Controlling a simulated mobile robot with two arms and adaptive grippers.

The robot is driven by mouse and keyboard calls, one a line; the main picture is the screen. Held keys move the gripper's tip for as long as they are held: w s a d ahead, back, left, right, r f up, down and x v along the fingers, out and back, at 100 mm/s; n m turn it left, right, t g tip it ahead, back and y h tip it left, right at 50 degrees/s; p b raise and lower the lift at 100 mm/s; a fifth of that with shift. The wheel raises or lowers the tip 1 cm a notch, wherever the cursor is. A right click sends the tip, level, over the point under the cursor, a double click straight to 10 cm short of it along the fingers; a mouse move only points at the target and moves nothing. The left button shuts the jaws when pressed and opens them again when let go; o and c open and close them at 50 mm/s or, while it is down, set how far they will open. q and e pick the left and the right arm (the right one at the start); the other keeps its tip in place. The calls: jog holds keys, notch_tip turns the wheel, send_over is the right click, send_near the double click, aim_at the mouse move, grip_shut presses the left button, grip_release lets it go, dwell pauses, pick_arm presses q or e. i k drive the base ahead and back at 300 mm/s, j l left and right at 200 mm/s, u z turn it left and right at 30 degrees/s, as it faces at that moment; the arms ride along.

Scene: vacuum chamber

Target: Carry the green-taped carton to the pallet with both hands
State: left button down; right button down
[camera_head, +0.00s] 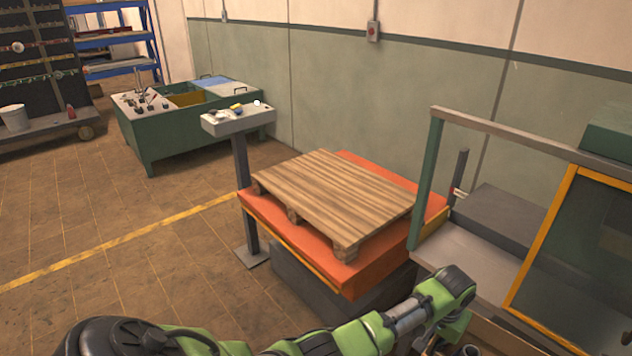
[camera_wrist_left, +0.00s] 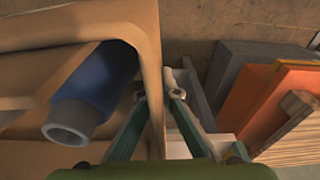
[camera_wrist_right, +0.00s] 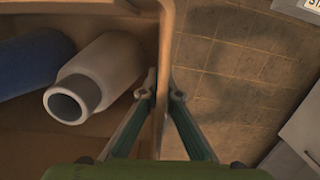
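The carton (camera_head: 506,342) shows only in part at the bottom right of the head view; no green tape is visible. In the left wrist view, my left gripper (camera_wrist_left: 156,94) has its fingers on both sides of a carton wall (camera_wrist_left: 153,50), shut on it. In the right wrist view, my right gripper (camera_wrist_right: 161,94) is likewise shut on a carton wall (camera_wrist_right: 166,40). Inside lie a blue cylinder (camera_wrist_left: 100,85) and a white cylinder (camera_wrist_right: 105,70). The wooden pallet (camera_head: 335,195) is empty, on an orange lift table (camera_head: 375,272), apart from the carton.
A post with a control box (camera_head: 238,120) stands at the lift table's left corner. A green-framed machine with a yellow-edged door (camera_head: 535,245) stands right of the pallet. A green bench (camera_head: 180,130) stands behind. The floor (camera_head: 130,280) at left is clear.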

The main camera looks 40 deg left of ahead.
aim_at(332, 184)
jog(key=j+u, duration=0.1)
jog(key=j, duration=0.8)
jog(key=i+j, duration=0.1)
jog(key=j, duration=0.8)
jog(key=i+j+u, duration=0.15)
jog(key=j, duration=0.75)
jog(key=k, duration=0.05)
